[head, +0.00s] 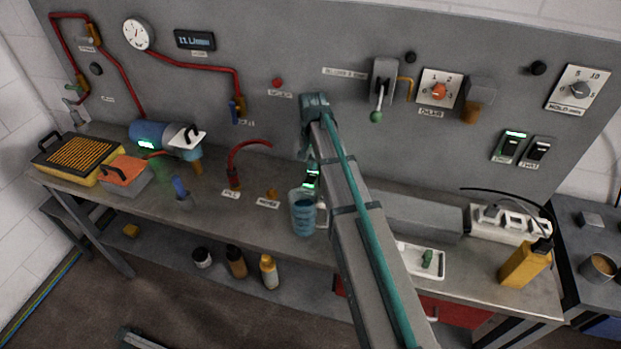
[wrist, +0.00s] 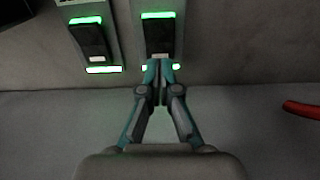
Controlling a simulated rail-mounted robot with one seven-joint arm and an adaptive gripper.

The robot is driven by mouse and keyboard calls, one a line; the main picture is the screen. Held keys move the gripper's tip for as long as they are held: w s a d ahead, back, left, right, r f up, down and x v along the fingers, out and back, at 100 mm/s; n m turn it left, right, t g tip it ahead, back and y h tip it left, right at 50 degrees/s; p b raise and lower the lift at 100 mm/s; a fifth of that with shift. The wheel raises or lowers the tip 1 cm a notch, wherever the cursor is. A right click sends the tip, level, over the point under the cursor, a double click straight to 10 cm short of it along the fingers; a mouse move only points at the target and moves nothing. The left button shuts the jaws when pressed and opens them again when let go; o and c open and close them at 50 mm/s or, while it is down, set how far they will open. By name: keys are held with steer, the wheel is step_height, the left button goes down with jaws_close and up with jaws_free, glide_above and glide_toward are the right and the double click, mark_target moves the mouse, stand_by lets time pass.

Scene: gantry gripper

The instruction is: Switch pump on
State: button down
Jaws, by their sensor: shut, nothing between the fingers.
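Two dark rocker-type switches stand side by side in the wrist view, a left one (wrist: 92,40) and a right one (wrist: 160,35). Each shows a green-lit top edge and a lit strip at its lower end. My gripper (wrist: 158,70) is shut and empty, its tips overlapping the lower end of the right switch in view; I cannot tell whether they touch. In the head view a left wall switch (head: 508,147) shows green and a right one (head: 536,151) has a pale top. Their labels are too small to read. My arm mostly hides the gripper there.
A glass of blue liquid (head: 304,214) stands on the bench beside my arm. A lever (head: 377,112) and a red-knobbed dial (head: 439,91) are on the wall. A red hose (head: 238,165) rises left of my arm.

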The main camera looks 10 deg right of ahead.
mark_target(312, 175)
steer(key=shift+r+p, duration=1.3)
steer(key=shift+r, duration=1.05)
